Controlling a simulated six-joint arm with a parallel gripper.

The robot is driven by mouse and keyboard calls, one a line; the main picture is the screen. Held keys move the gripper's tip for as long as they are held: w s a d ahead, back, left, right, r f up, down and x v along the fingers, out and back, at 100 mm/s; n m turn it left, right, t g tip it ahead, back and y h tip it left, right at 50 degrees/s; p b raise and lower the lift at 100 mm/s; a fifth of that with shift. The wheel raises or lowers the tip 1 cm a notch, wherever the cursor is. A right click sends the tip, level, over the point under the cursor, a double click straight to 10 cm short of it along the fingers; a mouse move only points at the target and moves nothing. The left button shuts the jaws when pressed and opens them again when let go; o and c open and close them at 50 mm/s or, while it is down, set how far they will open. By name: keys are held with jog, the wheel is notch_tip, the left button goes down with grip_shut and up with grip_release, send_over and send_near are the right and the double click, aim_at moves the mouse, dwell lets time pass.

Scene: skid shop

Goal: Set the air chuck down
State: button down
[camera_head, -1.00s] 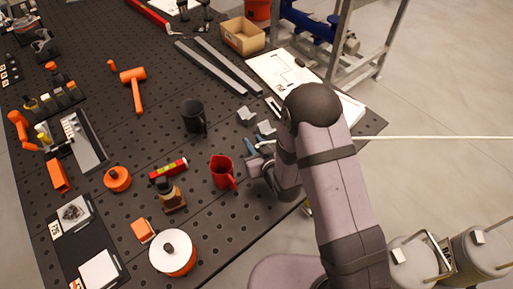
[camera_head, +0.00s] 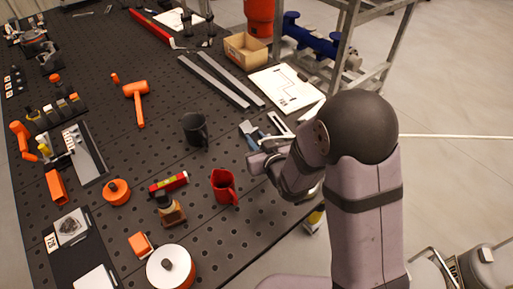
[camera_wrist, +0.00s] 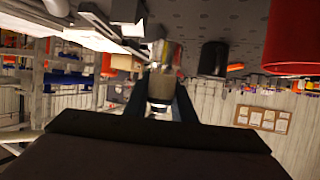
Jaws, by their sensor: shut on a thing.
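In the wrist view, the air chuck, a short metallic and tan cylinder (camera_wrist: 163,84), sits between the two dark fingers of my gripper (camera_wrist: 162,102). My gripper is shut on it. In the head view, my gripper (camera_head: 260,152) is low over the right part of the black perforated bench (camera_head: 215,235), just right of the red mug. My wrist and fingers partly hide the held piece there. I cannot tell whether it touches the bench.
A red mug (camera_head: 223,186) and a black mug (camera_head: 195,129) stand left of my gripper. A white sheet (camera_head: 287,88) and a cardboard box (camera_head: 246,48) are farther back. Bare bench lies in front of the red mug.

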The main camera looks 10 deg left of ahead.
jog(key=shift+r, duration=0.85)
